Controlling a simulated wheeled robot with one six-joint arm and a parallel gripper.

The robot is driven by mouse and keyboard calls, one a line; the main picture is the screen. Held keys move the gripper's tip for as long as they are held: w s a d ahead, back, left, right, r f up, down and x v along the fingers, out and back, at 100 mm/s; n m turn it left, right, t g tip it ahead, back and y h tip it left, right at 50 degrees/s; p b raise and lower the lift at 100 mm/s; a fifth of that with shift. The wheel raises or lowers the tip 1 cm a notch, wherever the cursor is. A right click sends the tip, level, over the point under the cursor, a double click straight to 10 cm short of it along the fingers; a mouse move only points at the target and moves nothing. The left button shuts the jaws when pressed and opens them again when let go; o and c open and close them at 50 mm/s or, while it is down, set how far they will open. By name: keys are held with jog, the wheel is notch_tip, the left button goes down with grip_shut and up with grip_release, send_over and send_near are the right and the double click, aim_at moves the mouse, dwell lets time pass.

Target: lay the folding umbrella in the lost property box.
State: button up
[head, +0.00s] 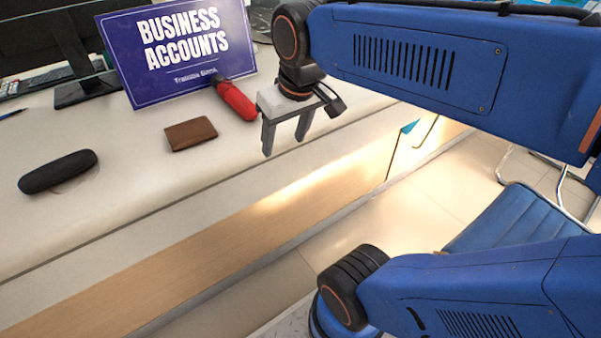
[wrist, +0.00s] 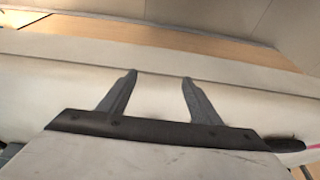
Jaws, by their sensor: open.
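The folding umbrella (head: 236,101), red with a black end, lies on the counter in front of the purple sign, in the head view. My gripper (head: 285,146) is to the right of it, near the counter's front edge, with its fingers pointing down. The gripper is open and empty. In the wrist view its two fingers (wrist: 158,78) stand apart over the pale counter edge. A dark shape and a pinkish sliver show at the lower right there, too little to name surely. No lost property box is visible in either view.
A brown wallet (head: 190,134) and a black case (head: 58,171) lie on the counter (head: 120,205) to the left. The purple "Business Accounts" sign (head: 181,82) stands behind the umbrella. A blue chair (head: 515,222) is on the floor at right.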

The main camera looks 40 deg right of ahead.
jog(key=shift+o, duration=0.4)
jog(key=s+f+t, duration=0.1)
jog(key=s+f, duration=0.4)
jog(key=f, duration=0.1)
jog(key=shift+s, duration=0.25)
notch_tip(320, 180, up, 23)
jog(key=g, duration=0.5)
send_over(232, 88)
jog(key=f, duration=1.2)
jog(key=shift+w+a, duration=0.1)
jog(key=shift+w, duration=0.1)
jog(key=shift+s+f, duration=0.15)
jog(key=shift+f, duration=1.15)
jog(key=shift+s+f, duration=0.15)
jog(key=shift+f, duration=1.15)
jog(key=c, duration=1.5)
jog(key=shift+o, duration=0.2)
jog(key=shift+r, duration=0.15)
